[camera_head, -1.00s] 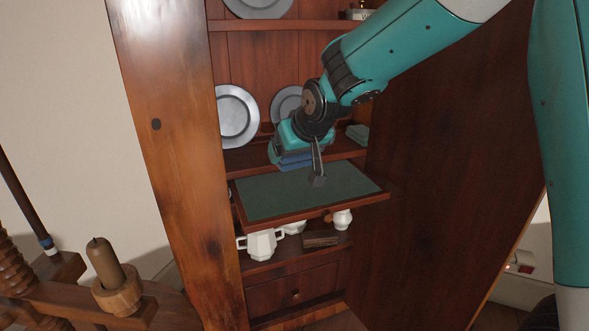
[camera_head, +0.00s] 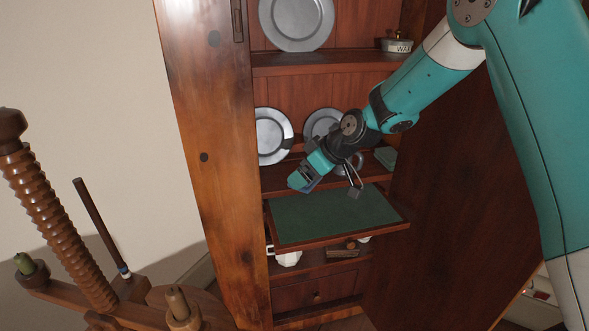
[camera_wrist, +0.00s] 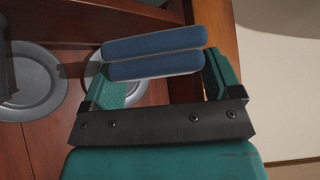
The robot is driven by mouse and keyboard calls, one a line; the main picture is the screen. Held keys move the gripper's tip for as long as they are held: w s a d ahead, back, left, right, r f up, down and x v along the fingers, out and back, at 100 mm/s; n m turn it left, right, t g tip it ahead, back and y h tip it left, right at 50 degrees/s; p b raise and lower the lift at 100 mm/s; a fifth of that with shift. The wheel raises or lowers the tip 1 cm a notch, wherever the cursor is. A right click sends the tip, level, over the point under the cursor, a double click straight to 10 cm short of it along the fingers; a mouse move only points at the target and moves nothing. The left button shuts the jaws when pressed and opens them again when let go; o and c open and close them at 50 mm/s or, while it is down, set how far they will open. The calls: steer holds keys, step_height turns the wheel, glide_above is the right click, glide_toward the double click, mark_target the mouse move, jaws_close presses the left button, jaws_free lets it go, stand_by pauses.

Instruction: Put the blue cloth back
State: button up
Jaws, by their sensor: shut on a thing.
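My gripper (camera_head: 303,181) is in front of the middle shelf, above the left part of the green-topped pull-out board (camera_head: 335,217). It is shut on the blue cloth, a folded pad in two layers. The wrist view shows the cloth (camera_wrist: 153,53) between the two teal fingers, held clear of the shelf boards. In the head view only a small bit of blue shows at the gripper's tip, the rest being hidden by the fingers. A folded green cloth (camera_head: 385,157) lies on the middle shelf at its right end.
Pewter plates (camera_head: 273,136) lean at the back of the middle shelf, and a large one (camera_head: 296,22) stands above. A labelled bowl (camera_head: 397,45) is on the upper shelf. White crockery (camera_head: 289,258) sits under the board. A wooden screw press (camera_head: 62,230) stands at left.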

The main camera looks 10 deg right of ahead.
steer(key=w, duration=0.4)
steer(key=w+f, duration=0.1)
steer(key=w, duration=0.6)
steer(key=shift+w+f, duration=0.25)
steer(key=shift+w, duration=0.1)
step_height(320, 180, down, 5)
steer(key=shift+w+f, duration=0.25)
steer(key=shift+f, duration=0.05)
steer(key=shift+f, duration=0.15)
steer(key=o, duration=0.9)
steer(key=shift+o, duration=0.2)
